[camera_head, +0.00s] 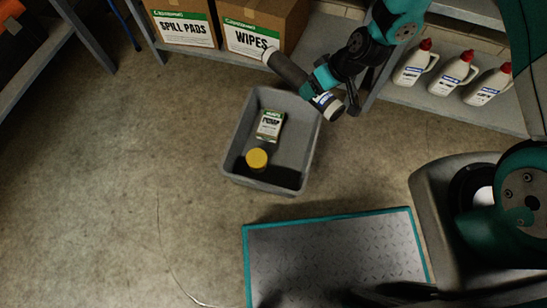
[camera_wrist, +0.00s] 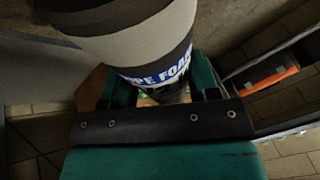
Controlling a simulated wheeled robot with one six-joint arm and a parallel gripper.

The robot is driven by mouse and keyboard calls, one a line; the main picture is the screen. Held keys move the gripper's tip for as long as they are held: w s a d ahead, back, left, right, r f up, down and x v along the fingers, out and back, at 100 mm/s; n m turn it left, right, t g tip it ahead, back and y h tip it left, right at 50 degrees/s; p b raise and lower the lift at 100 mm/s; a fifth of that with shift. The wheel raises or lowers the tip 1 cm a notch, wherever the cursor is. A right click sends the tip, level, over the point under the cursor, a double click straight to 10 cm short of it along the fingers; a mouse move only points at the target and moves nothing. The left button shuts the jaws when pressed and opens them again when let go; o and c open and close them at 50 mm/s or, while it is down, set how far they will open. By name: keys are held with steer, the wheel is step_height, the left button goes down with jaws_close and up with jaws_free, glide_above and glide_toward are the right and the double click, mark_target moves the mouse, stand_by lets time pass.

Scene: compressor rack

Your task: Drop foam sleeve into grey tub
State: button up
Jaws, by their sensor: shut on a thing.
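The foam sleeve (camera_head: 288,70) is a dark grey cylinder with a pale end and a white label with blue lettering. My gripper (camera_head: 310,88) is shut around it near the label, and the sleeve slants in the grip. In the head view they overlap the far right corner of the grey tub (camera_head: 231,143); the height above the rim is hard to tell. The tub stands open on the floor. In the wrist view the sleeve (camera_wrist: 140,40) fills the upper middle between the green fingers of my gripper (camera_wrist: 160,85), and the tub cannot be made out.
In the tub lie a small labelled box (camera_head: 270,125) and a yellow-lidded jar (camera_head: 257,159). Behind are a shelf with cardboard boxes (camera_head: 262,25) and several white bottles (camera_head: 453,72). A teal-edged grey mat or platform (camera_head: 330,255) is in front. The floor at left is clear.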

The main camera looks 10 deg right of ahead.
steer(key=a+f+n+b, duration=0.1)
steer(key=a+f+b, duration=0.1)
steer(key=f+b, duration=0.4)
steer(key=a+f+g+b, duration=0.1)
steer(key=a+f+b, duration=0.2)
steer(key=f+b, duration=0.4)
step_height(320, 180, down, 5)
steer(key=shift+s+a+r+n, duration=0.15)
steer(key=shift+s+n, duration=0.15)
steer(key=shift+n, duration=0.1)
steer(key=o, duration=1.1)
steer(key=shift+c, duration=0.2)
steer(key=shift+r, duration=0.1)
steer(key=p+v, duration=0.8)
steer(key=v, duration=0.9)
steer(key=shift+s+r, duration=0.1)
